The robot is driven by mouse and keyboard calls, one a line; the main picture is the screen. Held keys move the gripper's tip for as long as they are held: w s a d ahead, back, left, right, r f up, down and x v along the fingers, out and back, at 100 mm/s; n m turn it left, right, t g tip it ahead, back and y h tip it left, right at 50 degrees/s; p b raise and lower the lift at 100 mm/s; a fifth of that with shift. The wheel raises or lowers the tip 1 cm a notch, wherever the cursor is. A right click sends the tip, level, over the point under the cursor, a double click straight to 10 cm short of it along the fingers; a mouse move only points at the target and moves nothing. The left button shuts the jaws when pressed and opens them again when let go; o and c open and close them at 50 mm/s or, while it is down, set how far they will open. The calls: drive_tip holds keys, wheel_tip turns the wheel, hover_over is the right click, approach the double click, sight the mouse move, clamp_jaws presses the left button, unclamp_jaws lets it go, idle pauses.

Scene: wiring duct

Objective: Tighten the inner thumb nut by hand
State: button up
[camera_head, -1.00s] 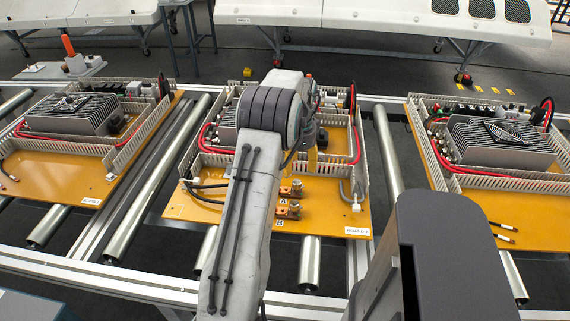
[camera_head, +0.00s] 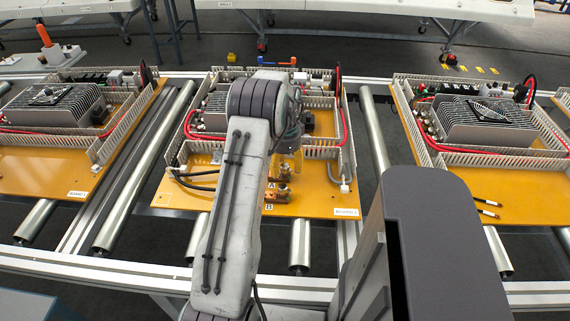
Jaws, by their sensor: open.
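The middle yellow board (camera_head: 318,200) carries two copper-coloured terminals near its front, by the letters A and B. The terminal by A (camera_head: 284,172) and the terminal by B (camera_head: 276,194) have small metal fittings on top. The thumb nuts are too small to tell apart, and I cannot make out which is the inner one. My gripper (camera_head: 288,150) hangs just behind the terminal by A, pointing down, partly hidden by my arm. It is open and seems to hold nothing. Contact with a nut cannot be seen.
Black cables (camera_head: 195,180) end left of the terminals. A grey slotted duct wall (camera_head: 347,160) runs along the board's right side, with a grey cable (camera_head: 345,185) near its end. Similar boards stand left (camera_head: 45,172) and right (camera_head: 520,207) on the roller conveyor (camera_head: 300,245).

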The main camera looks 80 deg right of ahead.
drive_tip(key=shift+o, duration=0.2)
clamp_jaws()
drive_tip(key=c, duration=0.7)
unclamp_jaws()
clamp_jaws()
drive_tip(key=m, duration=1.1)
